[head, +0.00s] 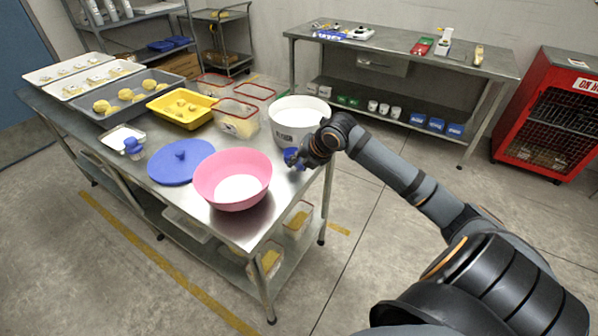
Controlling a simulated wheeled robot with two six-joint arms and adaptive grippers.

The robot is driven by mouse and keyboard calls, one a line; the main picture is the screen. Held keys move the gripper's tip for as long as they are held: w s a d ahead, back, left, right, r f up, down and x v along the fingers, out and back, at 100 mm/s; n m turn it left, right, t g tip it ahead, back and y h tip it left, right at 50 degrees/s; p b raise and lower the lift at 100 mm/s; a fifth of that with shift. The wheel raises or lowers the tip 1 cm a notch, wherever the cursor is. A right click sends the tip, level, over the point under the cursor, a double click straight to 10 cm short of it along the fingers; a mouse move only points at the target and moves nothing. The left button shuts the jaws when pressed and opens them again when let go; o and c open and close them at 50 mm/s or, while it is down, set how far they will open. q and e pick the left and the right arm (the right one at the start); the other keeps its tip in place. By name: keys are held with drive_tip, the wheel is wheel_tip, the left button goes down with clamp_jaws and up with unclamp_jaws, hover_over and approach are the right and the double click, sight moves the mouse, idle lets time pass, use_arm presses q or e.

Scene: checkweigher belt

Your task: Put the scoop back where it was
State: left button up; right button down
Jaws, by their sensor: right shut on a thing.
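My right gripper (302,162) reaches in from the right and is shut on the blue scoop (290,155), of which only a small blue part shows beside the fingers. The gripper covers the rest. The scoop is at the table's right edge, in front of the white bucket (286,139) and right of the pink bowl (218,195). I cannot tell whether it touches the table. The bowl and the bucket both hold white powder. My left gripper is not in view.
A blue round lid (166,169) lies left of the bowl on the steel table (247,231). A small white tray (119,139) with a blue object (133,147) stands farther left. A yellow tray (178,121) and clear red-rimmed boxes (237,130) fill the back. The front corner is clear.

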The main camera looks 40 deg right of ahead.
drive_tip(key=f, duration=0.3)
drive_tip(key=shift+w+d+f+p, duration=0.1)
drive_tip(key=shift+d+f+p, duration=0.2)
drive_tip(key=shift+f, duration=0.1)
drive_tip(key=shift+a, duration=0.1)
drive_tip(key=c, duration=1.3)
unclamp_jaws()
drive_tip(key=shift+f, duration=0.1)
